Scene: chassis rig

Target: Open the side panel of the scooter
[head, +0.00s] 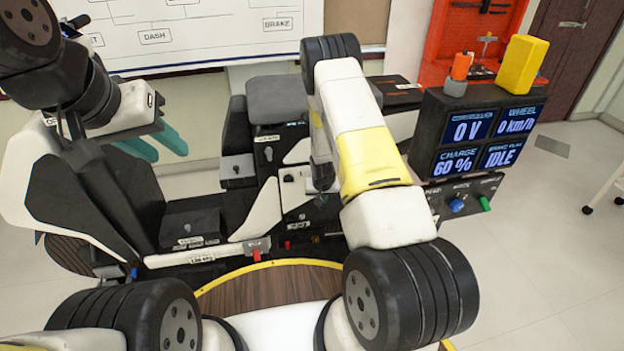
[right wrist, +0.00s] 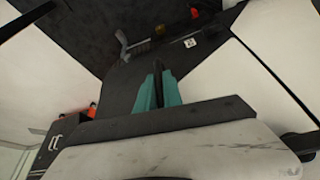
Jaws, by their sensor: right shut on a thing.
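The scooter (head: 265,100) is a black and white chassis in the middle of the head view. White side bodywork (head: 296,190) shows left of my right forearm; I cannot tell the side panel's exact edges or whether it stands open. In the right wrist view my right gripper (right wrist: 158,88) has its teal fingers close together around a thin dark part (right wrist: 158,72), probably a handle. My right forearm hides this grip in the head view. My left gripper (head: 154,143) is at the left, its teal fingers apart and empty, away from the bodywork.
A display box (head: 480,135) stands at the right, with a yellow block (head: 522,64) and an orange-capped item (head: 459,68) on top. A whiteboard (head: 190,30) is behind. A round wooden surface with a yellow rim (head: 290,262) is in front. Floor is free at right.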

